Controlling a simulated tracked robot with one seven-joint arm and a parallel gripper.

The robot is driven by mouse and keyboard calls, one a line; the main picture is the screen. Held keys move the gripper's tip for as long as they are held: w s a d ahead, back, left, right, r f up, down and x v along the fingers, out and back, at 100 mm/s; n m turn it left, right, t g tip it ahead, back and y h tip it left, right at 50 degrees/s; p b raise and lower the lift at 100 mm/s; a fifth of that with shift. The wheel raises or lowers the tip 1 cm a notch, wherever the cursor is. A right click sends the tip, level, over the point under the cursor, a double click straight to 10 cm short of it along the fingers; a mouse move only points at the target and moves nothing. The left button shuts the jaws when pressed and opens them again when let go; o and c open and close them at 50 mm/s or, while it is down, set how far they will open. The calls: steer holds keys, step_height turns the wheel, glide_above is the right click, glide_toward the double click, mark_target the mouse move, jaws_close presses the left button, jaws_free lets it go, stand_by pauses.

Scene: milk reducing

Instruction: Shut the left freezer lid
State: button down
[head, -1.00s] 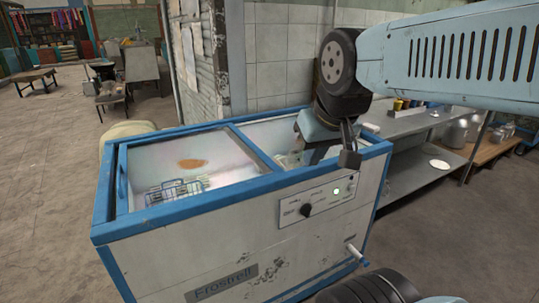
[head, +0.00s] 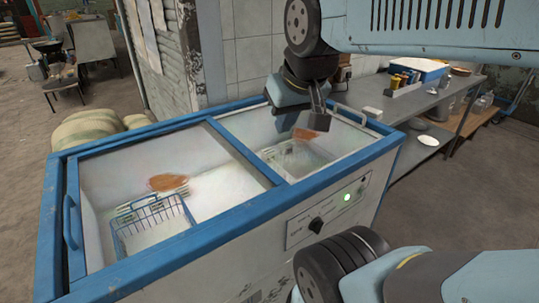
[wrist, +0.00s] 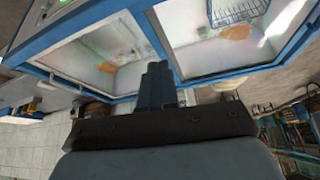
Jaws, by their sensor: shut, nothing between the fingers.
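The chest freezer (head: 190,262) has a blue frame and stands in front of me in the head view. Its left lid (head: 178,176) is a blue-framed clear panel with a blue handle (head: 70,222) at its left end. A blue crossbar (head: 245,153) separates the left and right halves. I cannot tell exactly how far the left lid is slid. My gripper (head: 319,108) is shut and empty, above the far part of the right half, right of the crossbar. In the wrist view its dark fingers (wrist: 158,77) overlap the freezer's blue edge; contact cannot be told.
A wire basket (head: 152,222) and reddish-brown patches show inside the freezer. A pale handle (head: 357,115) is at the right end. A metal shelf table (head: 430,110) stands to the right, and sacks (head: 88,130) lie behind on the left. The floor at left is open.

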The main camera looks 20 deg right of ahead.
steer(key=shift+w, duration=0.15)
steer(key=shift+w+d, duration=0.1)
steer(key=w+d+f+m+g+y, duration=0.4)
steer(key=w+d+f+m+g, duration=0.2)
steer(key=w+d+f+m, duration=0.95)
steer(key=shift+g, duration=0.3)
steer(key=x, duration=0.8)
steer(key=shift+f, duration=0.4)
steer(key=a, duration=0.3)
steer(key=shift+s+f, duration=0.15)
steer(key=shift+s, duration=0.15)
steer(key=shift+s+a, duration=0.1)
steer(key=shift+a, duration=0.4)
steer(key=shift+a, duration=0.1)
